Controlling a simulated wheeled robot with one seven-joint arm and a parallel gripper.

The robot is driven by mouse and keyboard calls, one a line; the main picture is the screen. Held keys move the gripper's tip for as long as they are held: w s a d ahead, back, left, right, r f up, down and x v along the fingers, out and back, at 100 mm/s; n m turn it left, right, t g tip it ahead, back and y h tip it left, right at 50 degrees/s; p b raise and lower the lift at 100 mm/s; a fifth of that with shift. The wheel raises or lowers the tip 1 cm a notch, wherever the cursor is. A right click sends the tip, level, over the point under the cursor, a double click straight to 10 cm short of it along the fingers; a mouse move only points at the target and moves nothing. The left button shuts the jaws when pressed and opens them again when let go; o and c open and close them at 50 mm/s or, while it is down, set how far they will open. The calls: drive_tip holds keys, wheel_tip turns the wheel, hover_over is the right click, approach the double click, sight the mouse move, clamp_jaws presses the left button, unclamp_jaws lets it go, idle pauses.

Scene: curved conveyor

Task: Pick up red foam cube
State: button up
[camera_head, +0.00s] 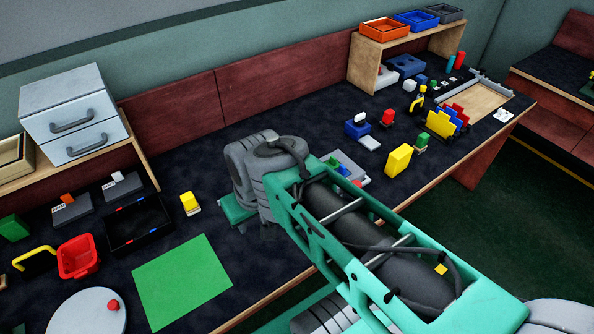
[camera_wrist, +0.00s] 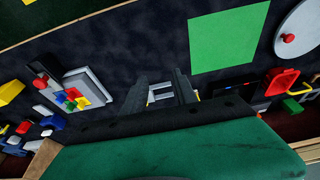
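A red block also shows at the left edge of the wrist view (camera_wrist: 23,127), perhaps the same one. In the head view my arm hides most of the gripper.
A green mat (camera_head: 182,282), a red basket (camera_head: 77,257), a black tray (camera_head: 138,224) and a grey disc (camera_head: 86,312) with a red knob lie left of my arm. A yellow block (camera_head: 398,160) and several small objects stand to the right.

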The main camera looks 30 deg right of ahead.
drive_tip(key=w+d+f+n+t+y+b, duration=0.1)
drive_tip(key=w+d+f+b, duration=0.2)
drive_tip(key=d+f, duration=0.3)
drive_tip(key=w+d+f+t+y+b, duration=0.1)
drive_tip(key=w+d+f+t+b, duration=0.2)
drive_tip(key=d, duration=0.5)
drive_tip(key=s+d+t+b, duration=0.1)
drive_tip(key=s+d+t, duration=0.1)
drive_tip(key=d, duration=0.4)
drive_tip(key=s+d+t+h+b, duration=0.1)
drive_tip(key=s+d+t+b, duration=0.1)
drive_tip(key=d, duration=0.4)
drive_tip(key=s+d+t+b, duration=0.2)
drive_tip(key=s+d, duration=0.1)
drive_tip(key=d, duration=0.3)
drive_tip(key=shift+s+d+f+m+h, duration=0.1)
drive_tip(key=shift+s+f+m+h, duration=0.2)
drive_tip(key=shift+m+h, duration=0.1)
drive_tip(key=x, duration=1.1)
drive_tip(key=shift+w+r, duration=0.1)
drive_tip(key=shift+w, duration=0.4)
clamp_jaws()
